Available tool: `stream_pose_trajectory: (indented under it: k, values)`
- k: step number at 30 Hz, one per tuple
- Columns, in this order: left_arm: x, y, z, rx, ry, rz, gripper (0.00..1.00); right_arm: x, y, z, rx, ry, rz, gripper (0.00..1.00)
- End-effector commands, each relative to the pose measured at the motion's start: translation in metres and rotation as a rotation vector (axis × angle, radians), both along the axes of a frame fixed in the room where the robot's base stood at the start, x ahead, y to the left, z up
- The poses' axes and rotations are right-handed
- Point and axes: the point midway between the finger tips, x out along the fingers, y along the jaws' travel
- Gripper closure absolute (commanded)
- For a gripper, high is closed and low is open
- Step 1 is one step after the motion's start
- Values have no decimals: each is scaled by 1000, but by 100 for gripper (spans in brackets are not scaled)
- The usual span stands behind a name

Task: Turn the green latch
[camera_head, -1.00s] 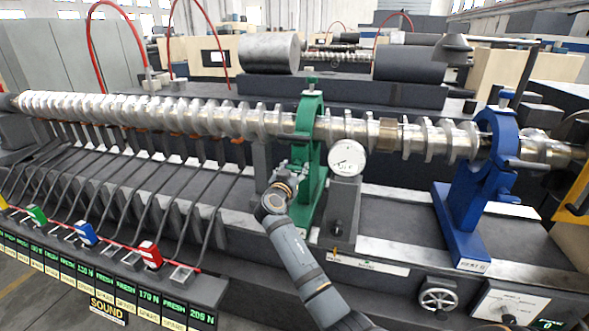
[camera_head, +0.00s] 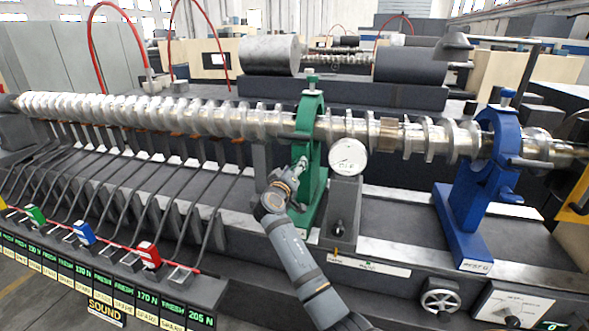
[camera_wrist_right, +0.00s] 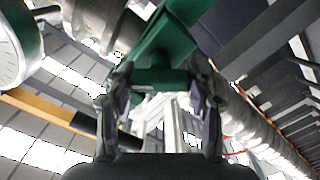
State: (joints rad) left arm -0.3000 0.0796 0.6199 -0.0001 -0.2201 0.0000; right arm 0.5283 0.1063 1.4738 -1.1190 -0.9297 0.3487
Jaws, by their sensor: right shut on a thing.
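The green latch (camera_wrist_right: 160,79) shows in the wrist view as a short dark green bar between my fingers, joined to a larger green part. In the head view the green ring stand (camera_head: 315,184) stands upright around the long metal shaft (camera_head: 240,122). My right gripper (camera_head: 300,166) is at the near left side of this stand. In the wrist view my right gripper (camera_wrist_right: 158,108) has one finger on each side of the bar and is shut on it. In the head view the gripper mostly hides the latch. My left gripper is not in view.
A round white dial (camera_head: 348,157) stands just right of the green stand. A blue ring stand (camera_head: 470,205) holds the shaft farther right. Several levers with coloured tags, one a red tag (camera_head: 149,254), line the front left. A handwheel (camera_head: 440,301) is at lower right.

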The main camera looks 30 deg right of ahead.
Motion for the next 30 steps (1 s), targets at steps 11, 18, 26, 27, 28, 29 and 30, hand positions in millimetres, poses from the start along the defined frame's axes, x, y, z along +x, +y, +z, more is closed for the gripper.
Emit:
stream_pose_trajectory:
  k: [11, 18, 26, 27, 28, 29, 30]
  values:
    - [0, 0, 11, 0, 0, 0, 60, 1, 1, -1, -230, 274, -1, 78]
    - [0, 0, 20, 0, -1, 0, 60, 1, 1, -1, -373, 439, -1, 78]
    - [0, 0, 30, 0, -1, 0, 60, 1, 1, -2, -494, 581, 1, 78]
    - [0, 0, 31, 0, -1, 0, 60, 1, 1, -2, -509, 599, 1, 78]
    - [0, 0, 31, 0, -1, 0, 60, 1, 1, -2, -518, 609, 1, 78]
    - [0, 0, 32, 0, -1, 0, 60, 1, 1, -3, -529, 622, 1, 78]
    - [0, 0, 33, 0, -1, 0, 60, 1, 1, -3, -540, 633, 0, 78]
